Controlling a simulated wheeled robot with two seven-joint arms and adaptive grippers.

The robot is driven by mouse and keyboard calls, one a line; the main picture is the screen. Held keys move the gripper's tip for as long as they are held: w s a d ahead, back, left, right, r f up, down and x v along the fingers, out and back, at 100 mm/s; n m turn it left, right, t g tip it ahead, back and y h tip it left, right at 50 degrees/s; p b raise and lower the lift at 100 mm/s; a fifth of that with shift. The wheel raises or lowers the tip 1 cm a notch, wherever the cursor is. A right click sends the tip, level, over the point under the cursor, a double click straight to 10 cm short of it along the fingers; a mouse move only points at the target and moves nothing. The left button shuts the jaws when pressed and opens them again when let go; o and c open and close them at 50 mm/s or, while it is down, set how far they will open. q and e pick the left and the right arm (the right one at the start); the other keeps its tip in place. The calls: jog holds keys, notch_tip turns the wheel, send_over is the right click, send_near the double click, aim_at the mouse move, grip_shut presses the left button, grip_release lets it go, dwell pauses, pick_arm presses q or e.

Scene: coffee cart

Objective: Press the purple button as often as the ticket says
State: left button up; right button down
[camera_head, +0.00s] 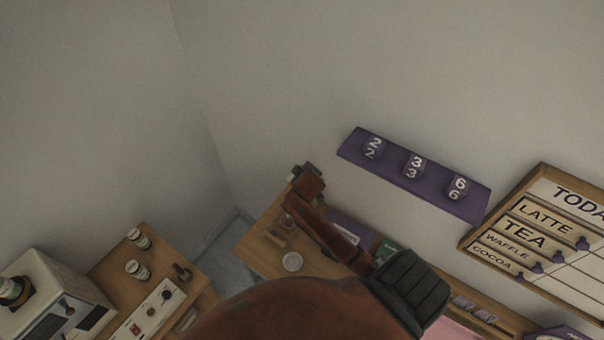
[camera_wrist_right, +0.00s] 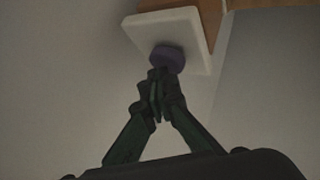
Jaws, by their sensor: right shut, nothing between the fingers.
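In the right wrist view, the purple button (camera_wrist_right: 167,57) is a dark round knob on a white square plate (camera_wrist_right: 190,25). My right gripper (camera_wrist_right: 158,77) is shut and empty. Its fingertips overlap the button's lower edge in the picture; I cannot tell whether they touch it. In the head view my reddish-brown arm reaches across the lower middle, and I cannot make out the button or the fingertips there. I cannot make out a ticket with a readable number. My left gripper is not in view.
A purple wall strip (camera_head: 391,180) carries number blocks reading 2, 3 and 6. A menu board (camera_head: 510,222) hangs at the right. A white machine (camera_head: 55,300) stands at the lower left.

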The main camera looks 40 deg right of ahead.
jog(key=shift+f, duration=0.3)
jog(key=shift+r, duration=0.1)
dwell(0.3)
jog(key=shift+r+p, duration=0.6)
jog(key=shift+r, duration=0.6)
jog(key=shift+r, duration=2.5)
jog(key=shift+f, duration=0.1)
